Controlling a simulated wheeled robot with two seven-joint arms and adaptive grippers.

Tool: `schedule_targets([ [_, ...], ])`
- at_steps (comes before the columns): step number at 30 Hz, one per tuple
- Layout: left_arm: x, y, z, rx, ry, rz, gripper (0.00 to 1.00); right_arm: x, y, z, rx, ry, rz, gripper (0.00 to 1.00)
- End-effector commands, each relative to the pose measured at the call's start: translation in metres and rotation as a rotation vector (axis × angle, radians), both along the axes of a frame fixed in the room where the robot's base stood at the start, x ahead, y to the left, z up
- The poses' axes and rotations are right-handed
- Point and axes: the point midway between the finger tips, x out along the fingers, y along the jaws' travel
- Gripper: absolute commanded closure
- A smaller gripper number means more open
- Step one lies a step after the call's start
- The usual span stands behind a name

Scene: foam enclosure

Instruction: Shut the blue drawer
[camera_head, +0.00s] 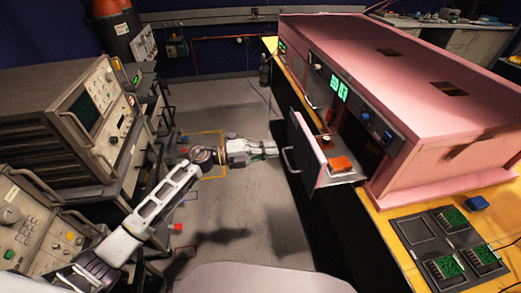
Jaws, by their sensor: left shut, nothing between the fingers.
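The drawer (305,148) sticks out open from the left side of the pink foam enclosure (440,75). Its front looks dark, with a pale edge, and a curved handle (289,160) is on its outer face. An orange block (341,163) and a small reddish item (326,139) are inside. My left gripper (276,150) is shut and empty. It points right, just short of the drawer front near the handle; whether it touches cannot be told. My right gripper is not in view.
Grey instrument racks (75,110) line the left side. A yellow bench (388,212) under the enclosure holds a dark tray (420,238) with green circuit boards and a small blue box (477,203). The grey floor (235,225) between is mostly clear.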

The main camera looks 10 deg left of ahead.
Motion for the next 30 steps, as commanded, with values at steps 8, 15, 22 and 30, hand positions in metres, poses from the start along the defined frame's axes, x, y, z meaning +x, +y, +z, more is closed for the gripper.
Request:
schedule_targets([
  [8,0.009,-0.029,0.002,-0.001,0.000,-0.001,1.00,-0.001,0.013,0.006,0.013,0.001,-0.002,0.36],
  [15,0.016,-0.049,0.001,-0.001,0.000,0.000,1.00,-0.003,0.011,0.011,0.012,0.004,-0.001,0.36],
  [22,0.020,-0.061,0.000,0.000,0.000,0.000,1.00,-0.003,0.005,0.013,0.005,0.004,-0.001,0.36],
  [30,0.021,-0.064,0.000,0.000,-0.001,0.000,1.00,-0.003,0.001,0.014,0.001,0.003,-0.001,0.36],
])
